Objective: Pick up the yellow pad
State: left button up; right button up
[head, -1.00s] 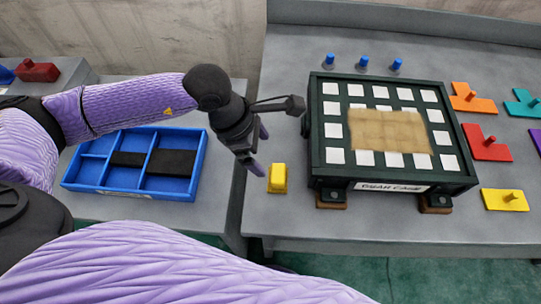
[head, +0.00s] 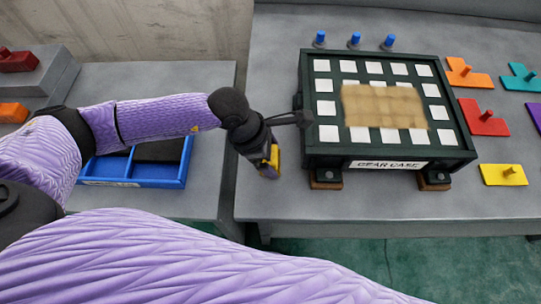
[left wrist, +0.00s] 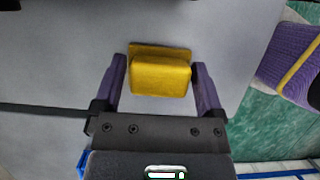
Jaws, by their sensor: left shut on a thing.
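The yellow pad (head: 272,160) is at the left end of the workbench, left of the gear case. In the left wrist view the pad (left wrist: 160,78) is a small yellow block with a wider lip, between the two purple fingers. My left gripper (head: 265,166) reaches down over it and is shut on it, one finger on each side. The gripper hides part of the pad in the head view. I cannot tell whether the pad touches the bench. My right gripper is not in view.
The dark green gear case (head: 312,150), with white squares and a tan sheet, stands close to the right. Blue pegs (head: 354,40) are behind it. Coloured knobbed plates, including a yellow one (head: 503,175), lie further right. A blue divided tray (head: 135,182) is left.

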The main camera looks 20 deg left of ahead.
pick_arm(q)
notch_tip(320, 180, up, 10)
jog(key=p, duration=0.2)
jog(key=shift+f+p, duration=0.25)
jog(key=shift+p, duration=0.15)
jog(key=shift+r, duration=0.25)
